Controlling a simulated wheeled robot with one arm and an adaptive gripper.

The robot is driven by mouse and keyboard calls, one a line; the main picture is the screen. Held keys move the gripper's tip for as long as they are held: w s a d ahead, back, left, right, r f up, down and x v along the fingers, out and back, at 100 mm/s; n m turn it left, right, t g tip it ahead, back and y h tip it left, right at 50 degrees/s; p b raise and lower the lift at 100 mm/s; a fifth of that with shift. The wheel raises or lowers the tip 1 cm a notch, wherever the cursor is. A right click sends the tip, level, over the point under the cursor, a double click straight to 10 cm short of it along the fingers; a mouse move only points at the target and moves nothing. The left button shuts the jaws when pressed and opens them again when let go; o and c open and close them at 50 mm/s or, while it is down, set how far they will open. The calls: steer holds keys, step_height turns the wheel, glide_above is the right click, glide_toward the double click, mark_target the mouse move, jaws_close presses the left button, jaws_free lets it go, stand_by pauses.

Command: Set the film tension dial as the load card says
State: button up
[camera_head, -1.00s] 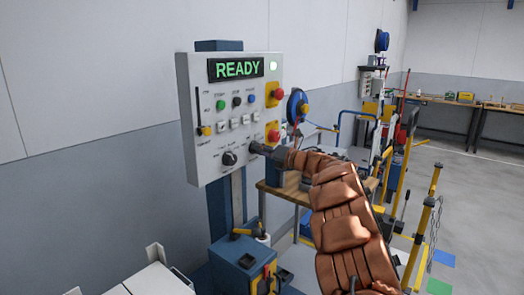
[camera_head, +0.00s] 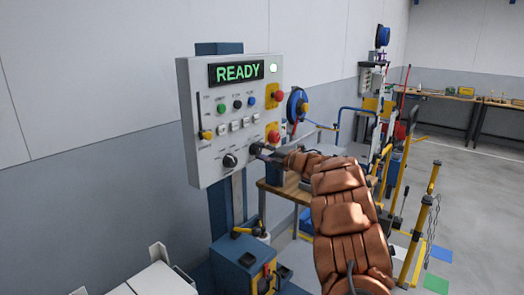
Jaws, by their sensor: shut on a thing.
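The grey control panel (camera_head: 208,128) on a blue post shows green READY text on its display (camera_head: 236,72). A black round dial with a pale pointer (camera_head: 230,160) is at its lower middle. A second dark knob (camera_head: 255,149) is to the right of it, partly hidden by my gripper. My gripper (camera_head: 260,151) is at the panel face, shut on this second knob. The lettering around both dials is too small to read, so I cannot tell which one is film tension. I cannot make out a load card.
A wooden bench (camera_head: 290,188) and yellow posts (camera_head: 418,222) stand beyond my arm. Open floor lies to the right.

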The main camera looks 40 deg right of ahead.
stand_by(0.4)
steer(key=o, duration=1.1)
steer(key=shift+o, duration=0.2)
steer(key=shift+s, duration=0.1)
steer(key=v, duration=1.1)
steer(key=shift+s+d, duration=0.2)
steer(key=shift+s, duration=0.2)
